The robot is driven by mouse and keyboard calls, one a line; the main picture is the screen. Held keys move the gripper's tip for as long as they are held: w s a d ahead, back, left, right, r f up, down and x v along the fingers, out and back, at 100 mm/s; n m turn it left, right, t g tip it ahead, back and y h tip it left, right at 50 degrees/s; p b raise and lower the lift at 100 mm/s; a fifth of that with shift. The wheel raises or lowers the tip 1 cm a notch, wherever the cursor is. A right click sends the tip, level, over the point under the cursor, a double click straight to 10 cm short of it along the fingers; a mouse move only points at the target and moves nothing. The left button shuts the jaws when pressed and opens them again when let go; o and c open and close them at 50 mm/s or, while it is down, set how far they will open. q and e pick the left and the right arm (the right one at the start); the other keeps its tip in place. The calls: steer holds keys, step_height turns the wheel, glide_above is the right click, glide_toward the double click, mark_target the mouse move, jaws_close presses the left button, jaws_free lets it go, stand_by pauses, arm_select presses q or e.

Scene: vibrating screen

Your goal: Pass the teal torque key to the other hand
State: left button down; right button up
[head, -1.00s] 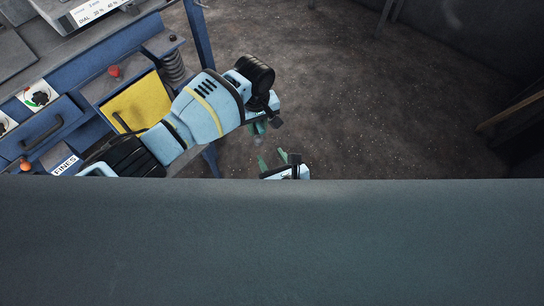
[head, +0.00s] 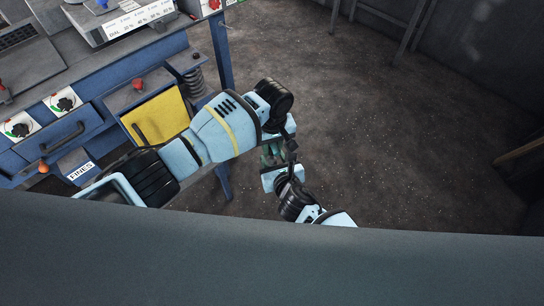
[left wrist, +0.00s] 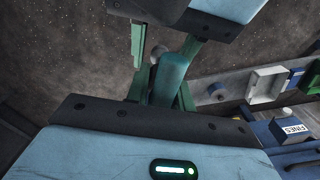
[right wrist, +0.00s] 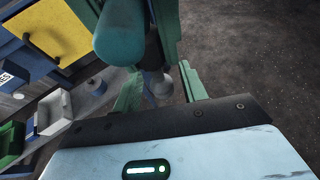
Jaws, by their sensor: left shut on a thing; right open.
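The teal torque key shows in the left wrist view (left wrist: 172,78) and as a rounded teal grip in the right wrist view (right wrist: 120,32). My left gripper (head: 272,150) is shut on it. My right gripper (right wrist: 160,76) is open and faces the left one closely. In the right wrist view, a grey end part of the key (right wrist: 156,84) appears between my right fingers; I cannot tell whether they touch it. In the head view the key is mostly hidden between the two grippers.
The blue screen machine (head: 115,75) with a yellow panel (head: 160,117), a red knob (head: 137,84) and a FINES label (head: 81,171) stands at left. Open dark floor (head: 400,150) lies right of the grippers. A large dark surface fills the bottom of the head view.

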steer(key=shift+w+a+f, duration=0.3)
steer(key=shift+w, duration=0.25)
jaws_close()
arm_select(q)
steer(key=c, duration=1.1)
jaws_free()
step_height(320, 180, up, 12)
steer(key=shift+s+r, duration=0.1)
